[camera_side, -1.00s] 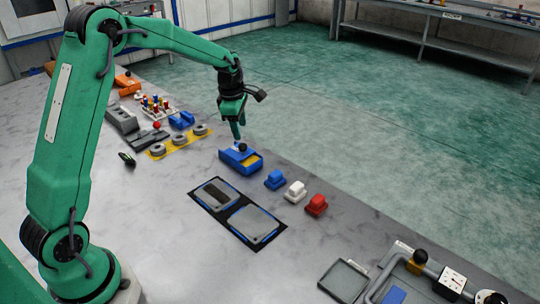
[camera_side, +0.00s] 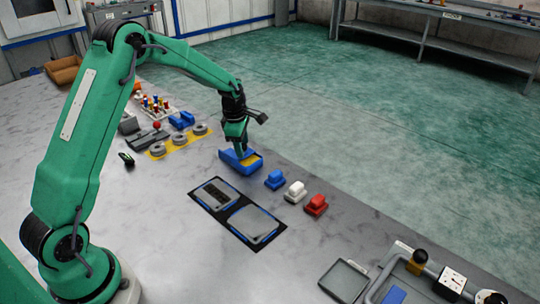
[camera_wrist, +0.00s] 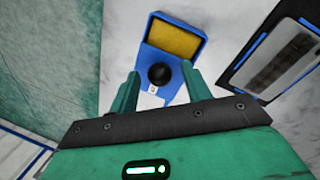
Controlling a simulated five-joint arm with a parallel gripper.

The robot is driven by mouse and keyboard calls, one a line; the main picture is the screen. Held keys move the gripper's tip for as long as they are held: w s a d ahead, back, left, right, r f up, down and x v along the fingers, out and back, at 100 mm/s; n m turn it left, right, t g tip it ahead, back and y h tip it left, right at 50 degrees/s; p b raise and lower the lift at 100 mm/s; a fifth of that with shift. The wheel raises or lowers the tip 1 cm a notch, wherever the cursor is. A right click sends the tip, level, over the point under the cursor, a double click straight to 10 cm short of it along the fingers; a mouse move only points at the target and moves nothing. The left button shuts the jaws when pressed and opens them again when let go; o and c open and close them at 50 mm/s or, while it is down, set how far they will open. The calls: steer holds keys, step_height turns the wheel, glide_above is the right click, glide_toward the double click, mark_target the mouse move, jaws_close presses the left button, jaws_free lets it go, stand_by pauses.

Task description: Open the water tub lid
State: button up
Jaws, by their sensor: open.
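The blue water tub (camera_side: 226,155) sits on the grey bench, and it also shows in the wrist view (camera_wrist: 203,41). A yellow pad (camera_wrist: 174,38) shows in one half of it. A round black knob (camera_wrist: 159,74) stands at its other half, with a small white label beside it; the lid's edges are hard to make out. My gripper (camera_wrist: 157,78) is open, with one finger on each side of the knob and a gap showing to each. In the side view my gripper (camera_side: 240,154) is low over the tub and hides the knob.
Blue (camera_side: 275,179), white (camera_side: 295,191) and red (camera_side: 316,205) blocks stand in a row to the tub's right. A dark mat with two panels (camera_side: 254,225) lies in front. Grey rings on a yellow strip (camera_side: 179,140) are to the left.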

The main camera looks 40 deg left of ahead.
mark_target(233, 152)
jaws_close()
steer(key=shift+a, duration=1.75)
jaws_free()
step_height(233, 152, up, 8)
steer(key=s, duration=0.1)
steer(key=shift+s+d+f, duration=0.15)
steer(key=shift+s+d, duration=0.05)
steer(key=shift+d, duration=0.05)
